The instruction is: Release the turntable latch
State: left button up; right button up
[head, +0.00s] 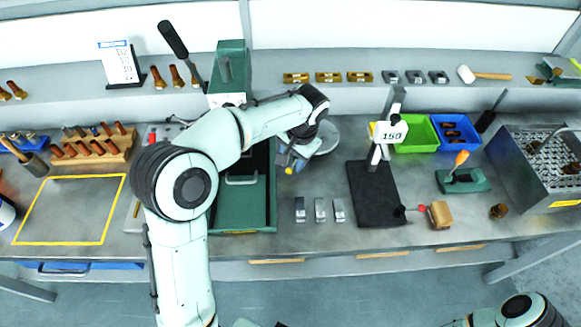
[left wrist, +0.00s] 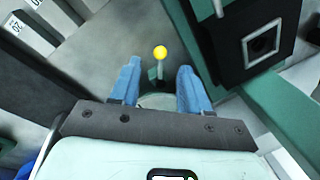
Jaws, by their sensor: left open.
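The turntable is a grey round disc (head: 328,136), partly hidden behind my left gripper in the head view. A yellow ball knob (left wrist: 160,52) on a short thin lever, seemingly the latch, stands by the disc's edge. The knob also shows as a small yellow spot in the head view (head: 288,171). My left gripper (left wrist: 158,78) is open, its two blue fingers on either side of the lever. The knob appears just beyond the fingertips, and I see no contact. In the head view the left gripper (head: 290,158) is over the bench beside the disc.
A green machine with an open tray (head: 242,217) is close left of the gripper. Several small metal blocks (head: 320,210) lie in front.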

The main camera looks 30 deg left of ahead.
aim_at(289, 169)
pick_arm(q)
jog(key=f, duration=0.2)
jog(key=a+f, duration=0.1)
jog(key=f, duration=0.2)
jog(key=shift+w, duration=0.15)
grip_shut()
